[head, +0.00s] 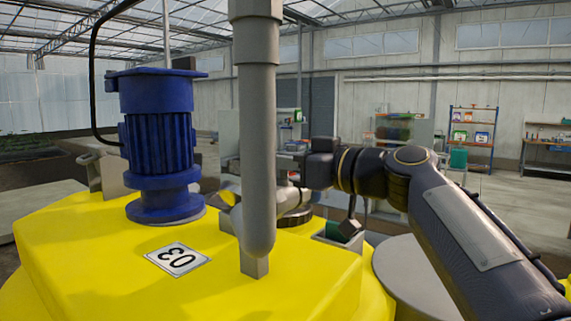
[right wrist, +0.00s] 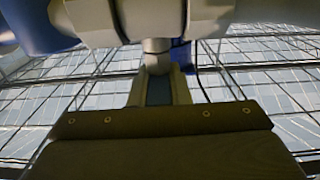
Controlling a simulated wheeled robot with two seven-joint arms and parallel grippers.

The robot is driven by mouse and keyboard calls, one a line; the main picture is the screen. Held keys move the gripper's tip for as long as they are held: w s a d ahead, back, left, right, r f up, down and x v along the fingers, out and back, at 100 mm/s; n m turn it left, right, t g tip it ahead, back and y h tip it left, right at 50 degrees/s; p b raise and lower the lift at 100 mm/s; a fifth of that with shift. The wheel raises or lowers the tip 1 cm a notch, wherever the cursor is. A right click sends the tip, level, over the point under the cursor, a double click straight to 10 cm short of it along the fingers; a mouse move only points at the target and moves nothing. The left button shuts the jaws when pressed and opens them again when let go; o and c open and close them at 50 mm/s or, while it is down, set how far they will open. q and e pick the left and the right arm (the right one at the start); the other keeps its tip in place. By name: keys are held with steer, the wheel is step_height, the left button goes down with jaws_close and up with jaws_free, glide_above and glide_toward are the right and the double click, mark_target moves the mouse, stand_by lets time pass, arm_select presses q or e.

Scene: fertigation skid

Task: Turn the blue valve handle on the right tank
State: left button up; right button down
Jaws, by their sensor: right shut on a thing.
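My right arm reaches in from the right in the head view, and its wrist ends just behind the grey vertical pipe (head: 260,150). My right gripper (right wrist: 159,72) shows in the right wrist view, shut on a narrow dull-blue piece (right wrist: 158,93), which I take to be the blue valve handle. Pale pipework (right wrist: 150,20) crosses just beyond the fingertips. In the head view the pipe hides the fingertips, and the handle cannot be made out. The yellow tank (head: 100,255) carries a label reading 03 (head: 178,258). My left gripper is not in view.
A blue ribbed motor (head: 158,140) stands on the tank, left of the pipe. The upright pipe is close in front of my right wrist. Shelving (head: 472,135) and a workbench (head: 548,145) stand far back, with open floor before them.

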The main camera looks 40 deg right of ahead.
steer(key=c, duration=1.4)
jaws_free()
steer(key=shift+o, duration=0.2)
steer(key=b+v, duration=0.3)
steer(key=v, duration=0.5)
steer(key=shift+w, duration=0.1)
